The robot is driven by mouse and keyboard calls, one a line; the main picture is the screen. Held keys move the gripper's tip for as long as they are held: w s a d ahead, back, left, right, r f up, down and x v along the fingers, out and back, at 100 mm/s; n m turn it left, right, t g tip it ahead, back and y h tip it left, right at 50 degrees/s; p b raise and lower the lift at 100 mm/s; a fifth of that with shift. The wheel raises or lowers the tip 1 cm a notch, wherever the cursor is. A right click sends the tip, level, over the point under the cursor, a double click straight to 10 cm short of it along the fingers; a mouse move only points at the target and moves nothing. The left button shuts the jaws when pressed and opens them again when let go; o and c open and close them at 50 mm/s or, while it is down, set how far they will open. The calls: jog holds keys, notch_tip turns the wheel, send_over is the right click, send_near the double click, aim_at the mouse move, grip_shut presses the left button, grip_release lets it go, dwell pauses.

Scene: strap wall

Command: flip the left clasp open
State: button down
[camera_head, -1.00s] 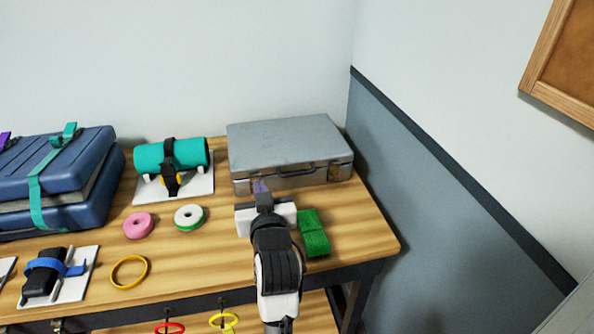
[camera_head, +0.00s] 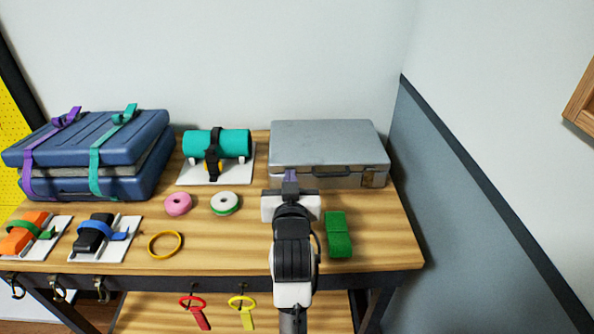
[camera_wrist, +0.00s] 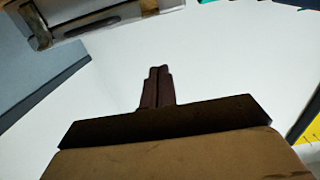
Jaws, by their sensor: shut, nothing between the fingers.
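The grey metal case (camera_head: 325,138) lies closed at the back right of the bench, its handle and right clasp (camera_head: 368,180) on the front face. My gripper (camera_head: 291,175) is in front of the left part of that face and hides the left clasp area in the head view. In the wrist view, my gripper's dark fingers (camera_wrist: 158,86) are together and empty, pointing at bare white wall. The case front (camera_wrist: 92,18) crosses the top left there, with a small tan metal piece (camera_wrist: 148,8) at its end, perhaps the left clasp. I cannot tell whether the fingers touch the case.
A green block (camera_head: 339,234) lies just right of my gripper. A white-green roll (camera_head: 225,203), a pink roll (camera_head: 178,204) and a strapped teal cylinder (camera_head: 232,143) are to the left. A blue strapped case (camera_head: 60,150) is farther left. The wall panel (camera_head: 455,200) rises on the right.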

jog(key=w+f+p, duration=0.1)
jog(key=w, duration=0.2)
jog(key=w+f+p, duration=0.1)
jog(key=w+p, duration=0.1)
jog(key=w, duration=0.1)
jog(key=w+f+p, duration=0.1)
jog(key=w, duration=0.1)
jog(key=shift+w+f, duration=0.15)
jog(key=shift+w, duration=0.25)
jog(key=shift+s+f, duration=0.15)
jog(key=shift+f, duration=0.35)
jog(key=shift+f, duration=0.1)
